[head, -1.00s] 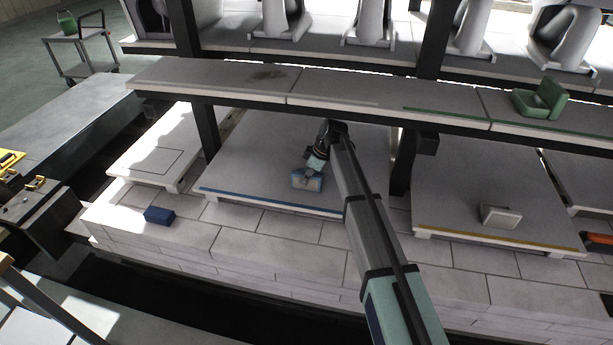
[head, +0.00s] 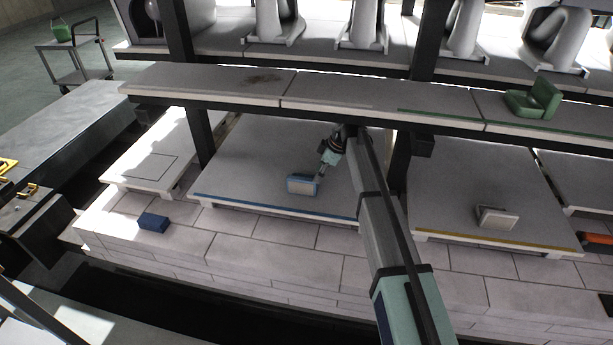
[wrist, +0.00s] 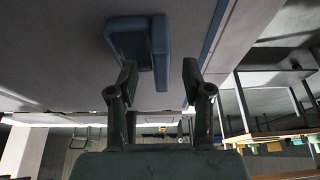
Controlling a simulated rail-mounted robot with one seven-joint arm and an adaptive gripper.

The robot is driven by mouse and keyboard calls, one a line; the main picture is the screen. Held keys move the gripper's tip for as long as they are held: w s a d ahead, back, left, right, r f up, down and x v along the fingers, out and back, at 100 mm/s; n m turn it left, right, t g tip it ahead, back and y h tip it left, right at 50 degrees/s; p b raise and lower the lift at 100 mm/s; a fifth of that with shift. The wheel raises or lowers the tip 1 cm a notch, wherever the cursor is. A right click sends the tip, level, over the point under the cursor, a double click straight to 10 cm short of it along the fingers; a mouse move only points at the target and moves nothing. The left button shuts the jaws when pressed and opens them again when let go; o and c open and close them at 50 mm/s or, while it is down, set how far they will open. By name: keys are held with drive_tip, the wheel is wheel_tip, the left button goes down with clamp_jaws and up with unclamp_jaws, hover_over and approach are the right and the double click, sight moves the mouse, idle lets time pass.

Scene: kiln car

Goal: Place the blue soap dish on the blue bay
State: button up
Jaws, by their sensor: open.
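The blue soap dish (head: 302,185), with a pale face, rests on the grey slab of the blue bay (head: 255,199), behind the blue front stripe. My gripper (head: 321,176) is just right of the dish and slightly above it. In the wrist view the dish (wrist: 128,40) lies on the slab beyond the fingers. My gripper (wrist: 160,66) is open there, with its fingertips apart. One upright side of the dish shows in line with the gap between them. I cannot tell whether a finger touches it.
A pale dish (head: 496,218) sits on the yellow-striped bay (head: 470,238) to the right. A dark blue block (head: 153,222) lies on the brick ledge. A dark post (head: 402,160) stands right of my arm.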

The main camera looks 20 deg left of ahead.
drive_tip(key=d, duration=0.7)
drive_tip(key=shift+w+d+b, duration=0.35)
drive_tip(key=shift+b, duration=0.05)
